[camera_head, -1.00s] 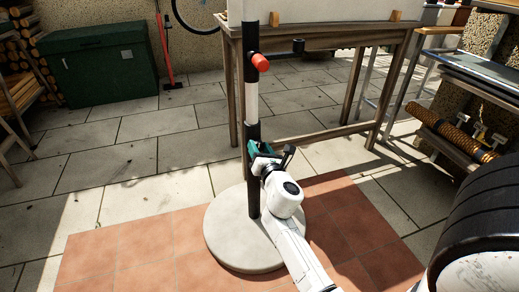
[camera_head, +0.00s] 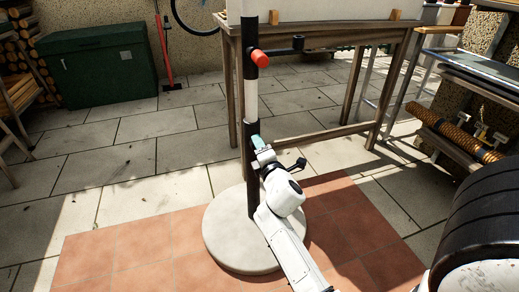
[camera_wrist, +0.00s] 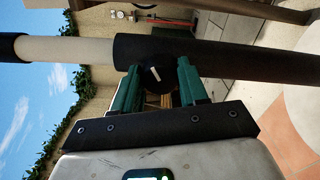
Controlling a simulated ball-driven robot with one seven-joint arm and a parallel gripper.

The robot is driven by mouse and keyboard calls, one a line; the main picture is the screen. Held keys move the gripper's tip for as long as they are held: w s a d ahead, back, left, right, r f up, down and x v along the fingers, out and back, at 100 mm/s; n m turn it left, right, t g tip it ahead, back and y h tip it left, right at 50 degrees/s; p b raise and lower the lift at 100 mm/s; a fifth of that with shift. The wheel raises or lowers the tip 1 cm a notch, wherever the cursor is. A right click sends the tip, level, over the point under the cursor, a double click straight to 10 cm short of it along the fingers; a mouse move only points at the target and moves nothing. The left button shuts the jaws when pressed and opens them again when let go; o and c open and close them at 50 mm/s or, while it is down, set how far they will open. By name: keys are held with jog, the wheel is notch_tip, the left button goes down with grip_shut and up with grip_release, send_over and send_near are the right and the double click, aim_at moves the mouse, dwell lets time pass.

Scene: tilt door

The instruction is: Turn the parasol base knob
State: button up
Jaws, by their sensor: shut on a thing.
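The parasol base is a round pale stone disc (camera_head: 225,245) with an upright black and white pole (camera_head: 251,105). The pole lies sideways across the wrist view (camera_wrist: 215,58). The parasol base knob (camera_wrist: 155,75) is round and black with a short white mark, on the lower black sleeve of the pole. My gripper (camera_head: 257,142) reaches the sleeve from the front right. In the wrist view its two green fingers (camera_wrist: 158,82) stand on either side of the knob and are shut on it. In the head view the knob is hidden by my gripper.
Higher on the pole are a red grip (camera_head: 260,59) and a black crank end (camera_head: 298,44). A wooden table (camera_head: 330,45) stands close behind the pole. A shelf with a coiled rope roll (camera_head: 450,132) is at right. Open paving lies to the left.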

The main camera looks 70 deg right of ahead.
jog(key=m+b, duration=0.1)
jog(key=m, duration=0.7)
jog(key=m+b, duration=0.1)
jog(key=m, duration=0.7)
jog(key=m+b, duration=0.1)
jog(key=m, duration=0.7)
jog(key=shift+w+a+f, duration=0.1)
jog(key=shift+a+f, duration=0.05)
jog(key=shift+f, duration=0.25)
jog(key=o, duration=1.1)
jog(key=shift+r, duration=0.15)
jog(key=shift+c, duration=0.2)
jog(key=v, duration=1.1)
jog(key=shift+w, duration=0.15)
